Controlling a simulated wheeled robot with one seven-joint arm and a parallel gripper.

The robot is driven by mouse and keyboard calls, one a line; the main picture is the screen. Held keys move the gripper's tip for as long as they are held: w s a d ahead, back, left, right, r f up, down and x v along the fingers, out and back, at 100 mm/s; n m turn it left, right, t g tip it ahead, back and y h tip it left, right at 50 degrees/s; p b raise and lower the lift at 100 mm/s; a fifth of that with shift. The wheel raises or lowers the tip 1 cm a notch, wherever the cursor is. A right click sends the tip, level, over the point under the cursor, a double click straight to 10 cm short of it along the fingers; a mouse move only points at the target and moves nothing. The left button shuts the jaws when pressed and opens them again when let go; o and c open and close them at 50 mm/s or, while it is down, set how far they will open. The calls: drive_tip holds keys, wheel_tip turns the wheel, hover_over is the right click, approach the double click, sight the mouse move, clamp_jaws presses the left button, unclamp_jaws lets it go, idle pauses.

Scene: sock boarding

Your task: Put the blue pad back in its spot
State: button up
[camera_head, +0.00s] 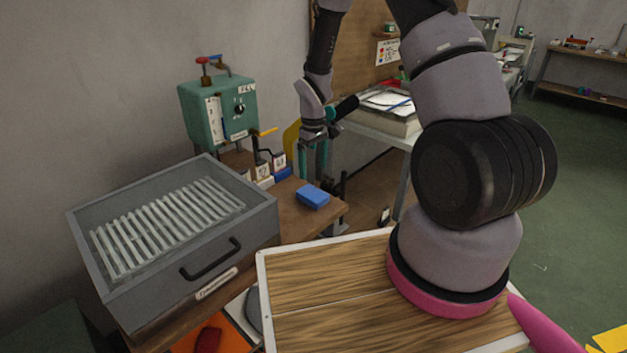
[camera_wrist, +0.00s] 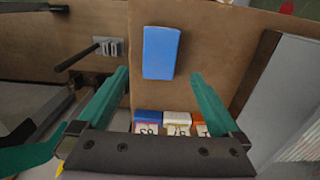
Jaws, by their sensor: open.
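The blue pad (camera_head: 312,197) lies flat on the brown wooden bench near its right end. In the wrist view the blue pad (camera_wrist: 161,52) lies ahead of and between the lines of my two teal fingers, touching neither. My gripper (camera_head: 313,172) is open and empty, pointing down over the bench behind the pad; its fingers also frame the wrist view (camera_wrist: 158,76). A row of small labelled blocks sits at the bottom of the wrist view: blue (camera_wrist: 147,116), white (camera_wrist: 177,118) and orange (camera_wrist: 198,119). Which spot belongs to the pad is not clear.
A grey drawer box with a slatted top (camera_head: 165,225) stands left of the pad. A teal control box (camera_head: 219,108) with levers is behind it. Dark metal fittings with a post (camera_wrist: 95,50) stand left of the pad in the wrist view. A white-edged wooden board (camera_head: 320,290) is in front.

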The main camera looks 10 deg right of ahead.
drive_tip(key=s+d+r+m+t, duration=0.2)
drive_tip(key=s+r+m, duration=0.1)
drive_tip(key=r, duration=1.1)
drive_tip(key=s+d+r+m+t, duration=0.1)
drive_tip(key=s+d+r+m, duration=0.15)
drive_tip(key=r, duration=1.15)
drive_tip(key=s+r+m+t+y, duration=0.1)
drive_tip(key=s+r+m+t, duration=0.1)
drive_tip(key=s+r, duration=0.4)
drive_tip(key=s+d+r+m+t+y, duration=0.1)
drive_tip(key=s+r+m+t, duration=0.1)
drive_tip(key=s+r, duration=0.5)
drive_tip(key=shift+s+m, duration=0.75)
drive_tip(key=shift+s, duration=2)
drive_tip(key=shift+d, duration=0.1)
